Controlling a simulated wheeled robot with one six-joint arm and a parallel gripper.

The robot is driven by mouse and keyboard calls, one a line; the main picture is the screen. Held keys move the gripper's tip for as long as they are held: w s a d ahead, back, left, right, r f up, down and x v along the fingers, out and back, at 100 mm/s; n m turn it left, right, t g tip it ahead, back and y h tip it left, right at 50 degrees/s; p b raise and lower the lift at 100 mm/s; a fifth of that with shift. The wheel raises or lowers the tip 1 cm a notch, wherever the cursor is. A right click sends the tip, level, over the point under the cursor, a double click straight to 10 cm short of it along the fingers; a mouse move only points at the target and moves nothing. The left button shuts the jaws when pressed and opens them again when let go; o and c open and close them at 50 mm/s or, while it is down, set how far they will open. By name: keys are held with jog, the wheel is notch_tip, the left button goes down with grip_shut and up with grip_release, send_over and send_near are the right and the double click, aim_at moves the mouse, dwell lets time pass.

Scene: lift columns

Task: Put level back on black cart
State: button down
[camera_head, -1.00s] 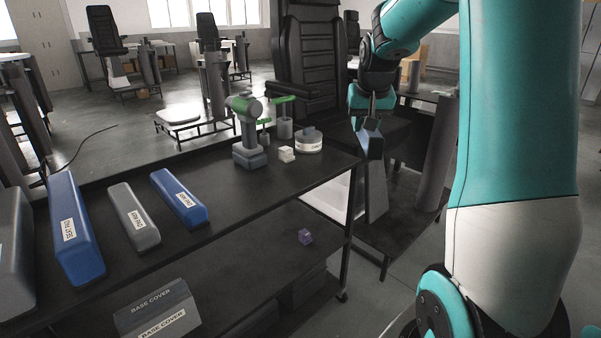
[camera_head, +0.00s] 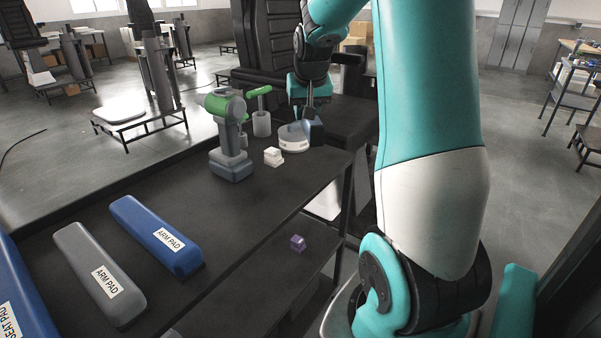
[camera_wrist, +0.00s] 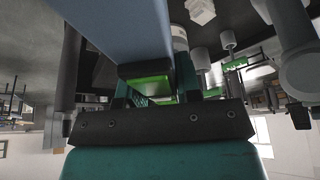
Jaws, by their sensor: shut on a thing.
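My gripper (camera_head: 309,108) is shut on the level (camera_head: 316,132), above the far right end of the black cart (camera_head: 245,215). In the head view the level appears as a short dark blue-grey block, seen nearly end-on. In the wrist view the level (camera_wrist: 118,32) is a long blue-grey bar, with a green part (camera_wrist: 150,82) between the fingers of my gripper (camera_wrist: 152,96). In the head view it overlaps the round white-and-grey item (camera_head: 293,139); I cannot tell whether they touch.
A green-and-grey power tool (camera_head: 228,135), a green-handled tool (camera_head: 261,115) and a small white block (camera_head: 273,156) stand nearby on the cart. Blue (camera_head: 157,236) and grey (camera_head: 98,275) arm pads lie nearer. A purple cube (camera_head: 298,243) is on the lower shelf. The cart's middle top is clear.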

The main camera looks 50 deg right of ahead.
notch_tip(320, 180, down, 17)
jog(key=shift+s+r+b, duration=0.1)
jog(key=shift+r+b, duration=0.1)
jog(key=shift+b, duration=0.25)
jog(key=shift+d, duration=0.1)
jog(key=shift+f, duration=0.2)
jog(key=c, duration=0.8)
grip_release()
jog(key=shift+r, duration=0.1)
